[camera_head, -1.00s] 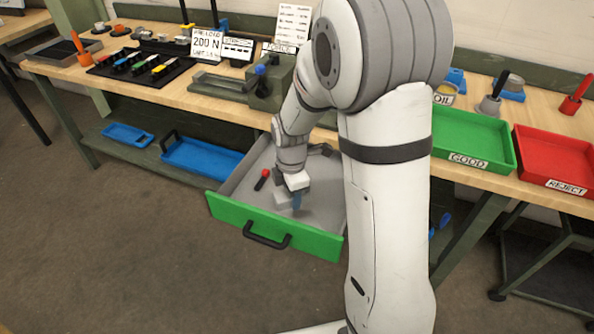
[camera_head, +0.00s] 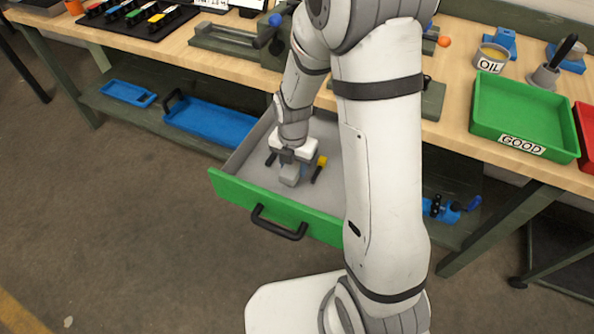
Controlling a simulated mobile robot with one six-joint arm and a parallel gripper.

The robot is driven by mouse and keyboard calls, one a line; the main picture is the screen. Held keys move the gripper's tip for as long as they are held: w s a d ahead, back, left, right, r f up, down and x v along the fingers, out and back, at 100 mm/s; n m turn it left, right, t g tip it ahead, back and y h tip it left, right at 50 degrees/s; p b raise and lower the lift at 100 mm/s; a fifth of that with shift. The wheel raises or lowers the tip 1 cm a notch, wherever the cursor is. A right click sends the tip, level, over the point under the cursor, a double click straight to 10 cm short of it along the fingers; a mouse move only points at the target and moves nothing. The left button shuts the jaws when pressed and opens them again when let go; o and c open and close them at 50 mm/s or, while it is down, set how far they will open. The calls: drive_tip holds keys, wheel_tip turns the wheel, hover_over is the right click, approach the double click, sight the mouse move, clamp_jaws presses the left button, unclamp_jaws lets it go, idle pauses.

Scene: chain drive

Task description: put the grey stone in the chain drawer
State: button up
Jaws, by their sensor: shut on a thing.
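The chain drawer (camera_head: 236,197) is pulled out below the workbench, with a green front, a black handle and a grey inside. My gripper (camera_head: 290,169) is inside the drawer's outline, pointing down. It is shut on the grey stone (camera_head: 290,178), a small grey block at the fingertips. The stone is low, near the drawer floor; I cannot tell whether it touches it. The fingers are small and partly hidden by the gripper body.
Blue trays (camera_head: 212,125) sit on the shelf at left. A green GOOD tray (camera_head: 525,110) stands on the bench.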

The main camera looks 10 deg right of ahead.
sight(294, 173)
drive_tip(key=shift+f, duration=1.7)
drive_tip(key=shift+f+b, duration=0.2)
drive_tip(key=shift+b, duration=0.15)
drive_tip(key=o, duration=1)
drive_tip(key=shift+r, duration=0.15)
